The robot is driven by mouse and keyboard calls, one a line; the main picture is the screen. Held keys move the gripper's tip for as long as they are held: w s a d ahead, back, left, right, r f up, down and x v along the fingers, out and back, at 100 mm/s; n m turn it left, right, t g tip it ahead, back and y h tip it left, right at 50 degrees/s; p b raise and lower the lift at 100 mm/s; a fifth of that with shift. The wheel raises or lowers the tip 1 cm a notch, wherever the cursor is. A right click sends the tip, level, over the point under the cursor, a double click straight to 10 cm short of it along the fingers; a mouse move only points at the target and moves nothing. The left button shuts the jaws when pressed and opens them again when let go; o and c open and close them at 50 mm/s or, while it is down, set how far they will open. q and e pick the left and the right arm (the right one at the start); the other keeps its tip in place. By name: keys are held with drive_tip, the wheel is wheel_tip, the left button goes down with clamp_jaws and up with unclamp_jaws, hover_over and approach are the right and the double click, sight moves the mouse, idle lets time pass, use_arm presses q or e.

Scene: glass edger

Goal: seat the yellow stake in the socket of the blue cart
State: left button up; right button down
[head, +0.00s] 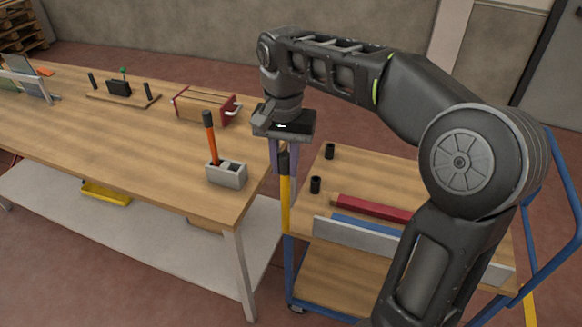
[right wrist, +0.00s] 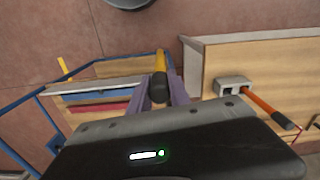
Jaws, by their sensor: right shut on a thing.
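The yellow stake (head: 285,208) stands roughly upright at the left end of the blue cart (head: 290,262), with its black top up. My right gripper (head: 283,158) is shut on the stake near its black top. In the right wrist view the stake (right wrist: 160,62) lies between the two purple fingers of the gripper (right wrist: 161,92). The stake's lower end is by the cart's near left corner. I cannot make out the socket there, nor whether the stake's foot is in it or in front of it. My left gripper is out of view.
The cart's wooden deck carries two black cylinders (head: 315,185), a red bar (head: 370,208) and a blue bar (head: 365,229) behind a grey side plate (head: 345,236). The workbench (head: 100,138) stands close on the left, with a grey block (head: 227,175) holding an orange-handled tool (head: 212,142).

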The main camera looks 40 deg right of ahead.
drive_tip(key=w+a+f+n+b, duration=0.1)
drive_tip(key=w+a+f+n, duration=0.2)
drive_tip(key=w+f, duration=0.25)
drive_tip(key=w+a+f+n+b, duration=0.1)
drive_tip(key=w+a+f+n, duration=0.25)
drive_tip(key=f, duration=0.35)
drive_tip(key=s+a+f+n+b, duration=0.1)
drive_tip(key=s+a+f, duration=0.1)
drive_tip(key=f, duration=0.8)
drive_tip(key=s+a+f+n, duration=0.2)
drive_tip(key=a+f, duration=0.1)
drive_tip(key=f, duration=0.7)
drive_tip(key=shift+s+f+b, duration=0.2)
drive_tip(key=shift+f+b, duration=0.1)
drive_tip(key=shift+b, duration=0.1)
